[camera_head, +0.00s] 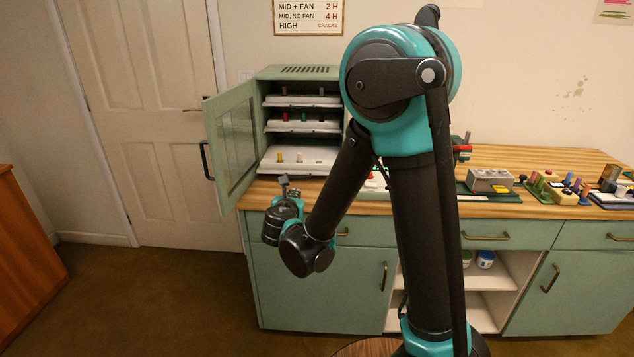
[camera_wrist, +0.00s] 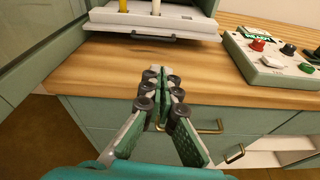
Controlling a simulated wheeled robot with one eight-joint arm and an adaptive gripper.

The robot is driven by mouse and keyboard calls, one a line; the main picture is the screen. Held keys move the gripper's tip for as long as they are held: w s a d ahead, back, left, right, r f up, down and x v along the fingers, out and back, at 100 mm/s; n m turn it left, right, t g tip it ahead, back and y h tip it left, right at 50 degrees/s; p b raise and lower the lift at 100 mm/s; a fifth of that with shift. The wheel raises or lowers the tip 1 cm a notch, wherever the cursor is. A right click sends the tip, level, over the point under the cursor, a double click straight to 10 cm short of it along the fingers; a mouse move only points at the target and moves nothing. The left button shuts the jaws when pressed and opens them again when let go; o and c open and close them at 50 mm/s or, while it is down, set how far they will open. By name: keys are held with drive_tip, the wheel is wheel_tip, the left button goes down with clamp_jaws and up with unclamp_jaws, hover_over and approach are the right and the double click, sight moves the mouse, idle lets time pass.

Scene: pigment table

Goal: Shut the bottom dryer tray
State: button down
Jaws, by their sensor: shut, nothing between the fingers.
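The dryer (camera_head: 298,72) is a green cabinet on the counter, its glazed door (camera_head: 237,142) swung open to the left. The white bottom tray (camera_head: 320,166) sticks out of the front, further than the two trays above. It carries a yellow stick, a white stick and a darker piece. In the wrist view the bottom tray (camera_wrist: 190,24) lies ahead at the top, with a dark handle (camera_wrist: 152,36) on its front. My gripper (camera_head: 285,181) is shut and empty in front of the tray, apart from it. Its fingertips (camera_wrist: 162,76) show over the counter edge.
The middle tray (camera_head: 322,126) and top tray (camera_head: 310,100) hold small coloured pieces. A control box (camera_wrist: 275,62) with knobs stands right of the dryer. More pigment items stand further right on the wooden counter (camera_head: 520,155). Bare wood lies before the tray.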

drive_tip(key=shift+n+t, duration=0.3)
drive_tip(key=shift+n, duration=0.5)
drive_tip(key=x, duration=0.4)
drive_tip(key=a+x, duration=0.1)
drive_tip(key=x, duration=0.8)
drive_tip(key=shift+w+a+r, duration=0.1)
drive_tip(key=shift+w+a, duration=0.25)
drive_tip(key=shift+w, duration=0.1)
drive_tip(key=r+x, duration=0.1)
drive_tip(key=x, duration=0.4)
drive_tip(key=r+x, duration=0.1)
drive_tip(key=x, duration=0.5)
drive_tip(key=r+x, duration=0.1)
drive_tip(key=x, duration=0.5)
drive_tip(key=shift+w+a+r, duration=0.15)
drive_tip(key=shift+w+r, duration=0.1)
drive_tip(key=shift+w, duration=0.55)
drive_tip(key=shift+r, duration=0.1)
